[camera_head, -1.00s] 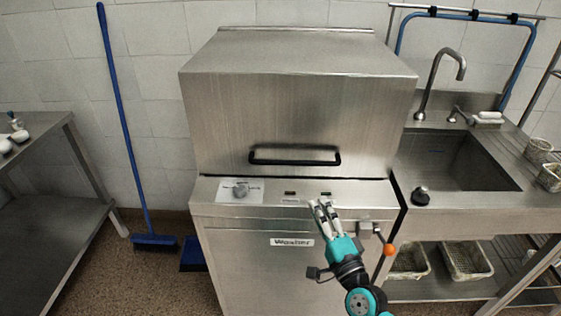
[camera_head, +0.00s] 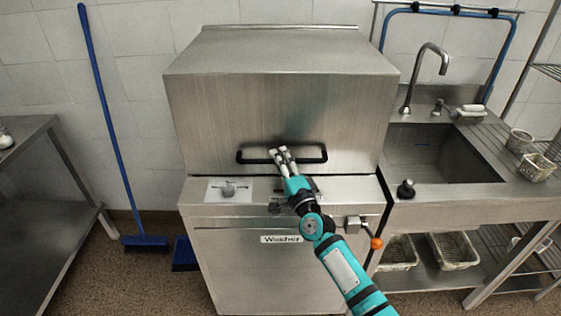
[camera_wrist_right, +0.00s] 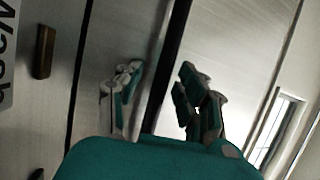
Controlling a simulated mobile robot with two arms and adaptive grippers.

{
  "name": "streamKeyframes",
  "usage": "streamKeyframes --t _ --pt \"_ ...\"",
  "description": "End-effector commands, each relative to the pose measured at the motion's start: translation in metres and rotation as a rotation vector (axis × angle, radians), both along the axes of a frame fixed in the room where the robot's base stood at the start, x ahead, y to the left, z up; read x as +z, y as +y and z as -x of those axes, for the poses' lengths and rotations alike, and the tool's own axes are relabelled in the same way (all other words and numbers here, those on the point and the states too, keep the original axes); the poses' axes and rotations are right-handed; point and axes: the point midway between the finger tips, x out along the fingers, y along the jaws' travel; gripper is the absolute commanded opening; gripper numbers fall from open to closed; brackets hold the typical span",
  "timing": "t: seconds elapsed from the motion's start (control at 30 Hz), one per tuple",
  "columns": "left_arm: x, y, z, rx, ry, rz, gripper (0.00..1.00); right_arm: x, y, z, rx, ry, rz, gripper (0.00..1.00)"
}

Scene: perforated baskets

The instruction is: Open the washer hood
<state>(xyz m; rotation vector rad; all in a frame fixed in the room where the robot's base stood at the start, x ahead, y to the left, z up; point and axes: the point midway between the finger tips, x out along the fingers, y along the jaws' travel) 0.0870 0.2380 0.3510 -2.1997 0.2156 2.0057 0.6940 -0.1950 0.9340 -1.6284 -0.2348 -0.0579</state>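The washer hood (camera_head: 225,110) is a large brushed-steel box, down on the washer body (camera_head: 240,275). A black bar handle (camera_head: 254,161) runs along its lower front. My right gripper (camera_head: 283,153) is at the middle of this handle, slightly right of centre. In the right wrist view my gripper (camera_wrist_right: 160,95) has its fingers spread apart, and the dark handle bar (camera_wrist_right: 172,65) passes between them. The fingers do not look closed on the bar. My left gripper is not in view.
A sink (camera_head: 440,155) with a tap (camera_head: 428,70) stands at the right. A lever with an orange ball (camera_head: 376,243) is on the washer's right front. A blue broom (camera_head: 112,130) leans at the left.

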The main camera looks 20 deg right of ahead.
Motion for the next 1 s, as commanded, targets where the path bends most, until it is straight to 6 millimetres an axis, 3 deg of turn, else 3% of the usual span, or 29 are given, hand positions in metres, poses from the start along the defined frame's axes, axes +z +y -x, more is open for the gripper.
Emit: streamKeyframes --t 0.27,0.57,1.0 --pt "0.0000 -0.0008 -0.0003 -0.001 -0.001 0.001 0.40 0.0004 0.0004 -0.0016 0.000 0.000 0.000 0.38" --pt "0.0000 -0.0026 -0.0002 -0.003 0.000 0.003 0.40 0.0003 0.0004 -0.0014 0.000 0.000 0.000 0.00" --pt "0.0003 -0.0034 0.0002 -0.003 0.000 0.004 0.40 -0.0005 0.0002 -0.0011 0.000 0.002 0.002 0.00"
